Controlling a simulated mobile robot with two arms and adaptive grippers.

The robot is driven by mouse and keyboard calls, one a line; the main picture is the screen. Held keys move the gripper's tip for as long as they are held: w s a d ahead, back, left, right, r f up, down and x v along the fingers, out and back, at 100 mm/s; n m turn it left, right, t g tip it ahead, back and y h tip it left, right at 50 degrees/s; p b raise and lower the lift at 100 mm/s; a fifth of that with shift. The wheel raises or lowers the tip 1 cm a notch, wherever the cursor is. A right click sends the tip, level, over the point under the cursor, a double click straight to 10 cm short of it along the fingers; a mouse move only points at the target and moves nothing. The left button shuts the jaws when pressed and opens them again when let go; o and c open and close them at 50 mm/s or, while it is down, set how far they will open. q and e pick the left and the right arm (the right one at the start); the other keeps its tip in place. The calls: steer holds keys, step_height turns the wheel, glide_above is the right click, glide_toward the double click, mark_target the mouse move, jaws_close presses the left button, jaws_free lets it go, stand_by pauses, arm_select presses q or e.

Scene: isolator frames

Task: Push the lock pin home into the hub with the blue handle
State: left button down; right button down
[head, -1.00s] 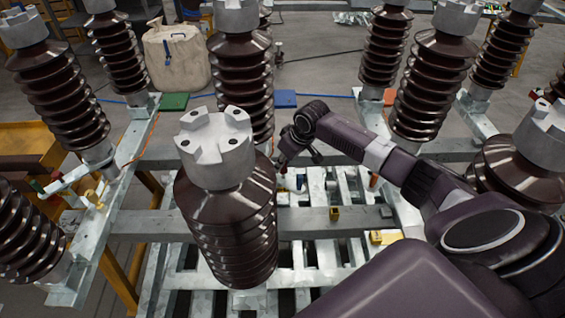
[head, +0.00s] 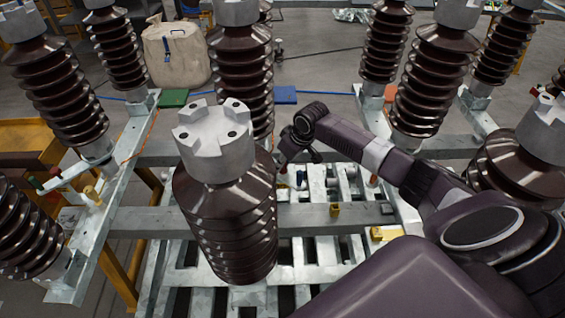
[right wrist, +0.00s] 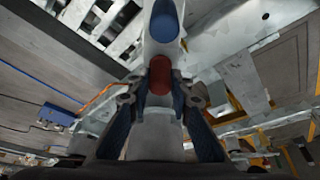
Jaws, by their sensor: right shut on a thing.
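In the right wrist view a smooth blue oval part (right wrist: 164,20), apparently the blue handle, lies ahead of my right gripper (right wrist: 160,98). A dark red rounded part (right wrist: 160,75) lies nearer, between the fingertips. My right gripper is shut on the pale grey piece at this red part; whether this is the lock pin I cannot tell. In the head view the right gripper (head: 284,164) is small, beyond the front insulator and partly hidden. A small blue spot (head: 300,178) shows beside it. The hub and the pin's depth cannot be made out. My left gripper is not in view.
A large brown ribbed insulator with a grey slotted cap (head: 214,140) stands in front, left of my right arm. More insulators stand around on galvanized beams (head: 130,222). A slatted metal frame (head: 325,255) lies below. A beige sack (head: 176,55) stands at the back left.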

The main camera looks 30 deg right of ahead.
steer(key=shift+f, duration=0.55)
steer(key=c, duration=1.7)
jaws_free()
steer(key=shift+o, duration=0.2)
steer(key=v, duration=0.7)
steer(key=shift+r, duration=0.25)
steer(key=shift+s, duration=0.1)
